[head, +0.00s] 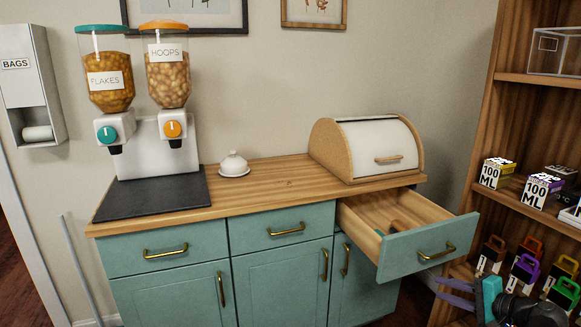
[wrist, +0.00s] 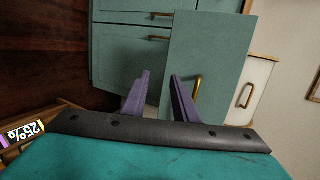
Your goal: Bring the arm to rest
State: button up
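My gripper (head: 440,290) shows at the lower right of the head view, with purple fingers pointing left from a teal body. It is below and in front of the pulled-out drawer (head: 425,246) and apart from its brass handle. In the wrist view the two fingers of my gripper (wrist: 160,76) stand apart with nothing between them. The drawer front (wrist: 215,50) is beyond them, and its handle (wrist: 197,88) shows just right of the right finger. Most of my arm is hidden below the head view's edge.
Shelves (head: 533,80) with cartons and several coloured carry boxes stand close on the right. A bag holder (head: 32,85) hangs at the left.

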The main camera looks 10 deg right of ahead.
jog(key=w+a+f+n+g+y+p, duration=0.1)
jog(key=a+f+n+g+p, duration=0.3)
jog(key=a+f, duration=0.75)
jog(key=w+a+f+n+g+y+p, duration=0.15)
jog(key=a+f+g+p, duration=0.6)
jog(key=a, duration=0.75)
jog(key=s+a+f+n+g+h+p, duration=0.25)
jog(key=s+a+f+n+g, duration=0.2)
jog(key=s+a+f, duration=0.55)
jog(key=s+a+f+n+g+h+p, duration=0.1)
jog(key=s+a+n+p, duration=0.1)
jog(key=s, duration=0.4)
jog(key=s+a+f+n+g+h+p, duration=0.1)
jog(key=s+a+n+h+p, duration=0.1)
jog(key=s, duration=0.4)
jog(key=shift+a+n+p, duration=0.4)
jog(key=shift+a+n, duration=0.05)
jog(key=shift+n, duration=0.45)
jog(key=shift+r, duration=0.1)
